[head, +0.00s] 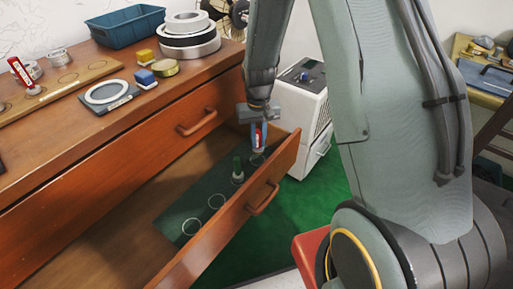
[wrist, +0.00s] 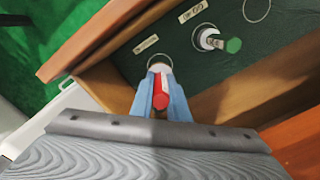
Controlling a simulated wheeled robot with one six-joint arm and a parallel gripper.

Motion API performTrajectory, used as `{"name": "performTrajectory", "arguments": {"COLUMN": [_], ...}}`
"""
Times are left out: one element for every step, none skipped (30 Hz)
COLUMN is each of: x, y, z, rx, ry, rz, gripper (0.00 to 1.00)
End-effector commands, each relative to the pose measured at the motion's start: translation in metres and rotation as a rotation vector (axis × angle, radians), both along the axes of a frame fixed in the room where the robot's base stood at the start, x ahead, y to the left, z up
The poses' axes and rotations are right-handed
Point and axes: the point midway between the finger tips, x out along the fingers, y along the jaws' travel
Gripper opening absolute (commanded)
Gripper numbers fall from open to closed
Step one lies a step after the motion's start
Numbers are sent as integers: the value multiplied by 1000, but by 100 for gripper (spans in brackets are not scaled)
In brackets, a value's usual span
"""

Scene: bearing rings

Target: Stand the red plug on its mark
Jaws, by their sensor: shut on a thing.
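My gripper (head: 258,145) reaches down into the open drawer, and its blue jaws are shut on the red plug (head: 258,136). In the wrist view the red plug (wrist: 161,97) sits between the jaws (wrist: 160,92), its far end at a white ring mark (wrist: 153,57). In the head view this ring (head: 257,159) lies just below the plug, at the drawer's far end. I cannot tell whether the plug touches the drawer floor. A green plug (head: 238,168) stands on the neighbouring ring; its green end (wrist: 233,46) shows in the wrist view.
The drawer front (head: 240,215) rises close to my gripper on the right. Two empty rings (head: 216,201) lie nearer on the dark green mat (head: 172,213). Small labels (wrist: 146,43) lie beside the marks. Another red-topped object (head: 20,74) stands on the dresser top, among rings and a blue bin (head: 125,28).

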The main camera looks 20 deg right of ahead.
Motion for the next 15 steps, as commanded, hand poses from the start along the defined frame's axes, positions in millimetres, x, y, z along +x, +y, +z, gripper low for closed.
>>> {"name": "performTrajectory", "arguments": {"x": [3,4,4,5,5,5,5,5,5,5,5,5,5,5,5], "y": [0,0,0,0,0,0,0,0,0,0,0,0,0,0,0], "z": [-6,-7,-8,-9,-10,-11,-12,-13,-16,-17,-20,-23,-26,-29,-33], "rx": [0,0,0,0,0,0,0,0,0,0,0,0,0,0,0], "ry": [-1,-1,-1,-1,-1,-1,-1,-1,-1,-1,-1,-1,-1,-1,-1], "rz": [-1,-2,-3,-3,-3,-4,-4,-4,-4,-4,-4,-4,-4,-4,-4], "gripper": [0,0,0,0,0,0,0,0,0,0,0,0,0,0,0]}}
